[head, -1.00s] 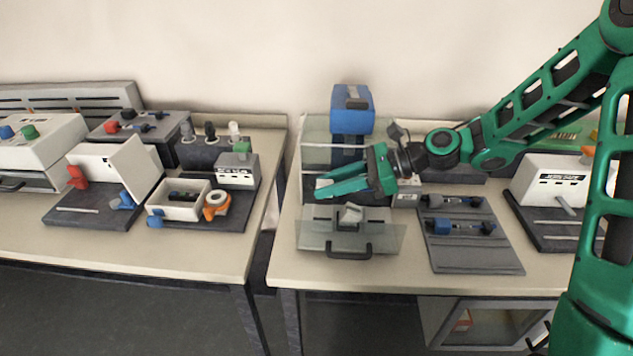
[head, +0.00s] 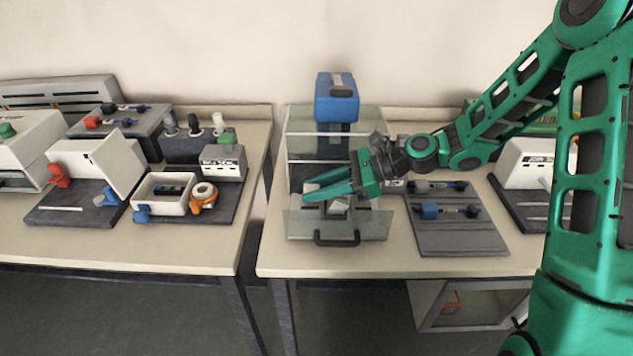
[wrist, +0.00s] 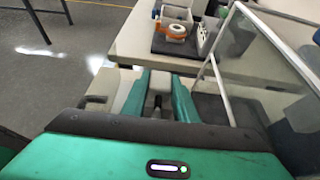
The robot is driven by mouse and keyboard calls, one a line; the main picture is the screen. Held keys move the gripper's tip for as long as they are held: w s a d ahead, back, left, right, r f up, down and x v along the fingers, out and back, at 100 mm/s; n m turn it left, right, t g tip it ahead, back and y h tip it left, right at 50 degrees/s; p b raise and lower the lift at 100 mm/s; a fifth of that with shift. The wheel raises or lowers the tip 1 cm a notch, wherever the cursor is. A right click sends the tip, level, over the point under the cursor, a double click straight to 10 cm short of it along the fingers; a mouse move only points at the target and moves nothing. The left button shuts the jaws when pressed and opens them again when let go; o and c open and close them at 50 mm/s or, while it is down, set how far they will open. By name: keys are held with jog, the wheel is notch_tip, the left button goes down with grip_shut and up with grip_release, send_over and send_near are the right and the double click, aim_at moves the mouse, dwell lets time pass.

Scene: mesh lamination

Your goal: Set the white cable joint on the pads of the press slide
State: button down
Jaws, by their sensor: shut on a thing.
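The press (head: 337,98) has a blue head and clear guards on the right table. Its slide (head: 372,228) is out at the front with a dark handle. A pale tilted block (head: 338,206), which I take for the slide's pads, shows just below my fingers. My gripper (head: 311,190) reaches in from the right, low over the slide, shut on the white cable joint (head: 311,187). Only a small white end shows at the fingertips. In the wrist view a pale piece (wrist: 160,82) sits between the green fingers. I cannot tell whether the joint touches the pads.
A grey tray (head: 460,240) with blue and dark cable pieces lies to the right of the press. A clear guard panel (wrist: 265,65) stands close beside the gripper in the wrist view. The left table holds a white bin (head: 160,205) and an orange tape roll (head: 204,196).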

jog(key=shift+f, duration=0.55)
dwell(0.4)
jog(key=c, duration=1.4)
grip_release()
jog(key=shift+f, duration=0.1)
jog(key=shift+o, duration=0.3)
jog(key=shift+d, duration=0.5)
jog(key=v, duration=1)
jog(key=shift+w+a+r, duration=0.1)
jog(key=shift+a+r, duration=0.1)
jog(key=shift+r, duration=0.1)
notch_tip(320, 180, up, 7)
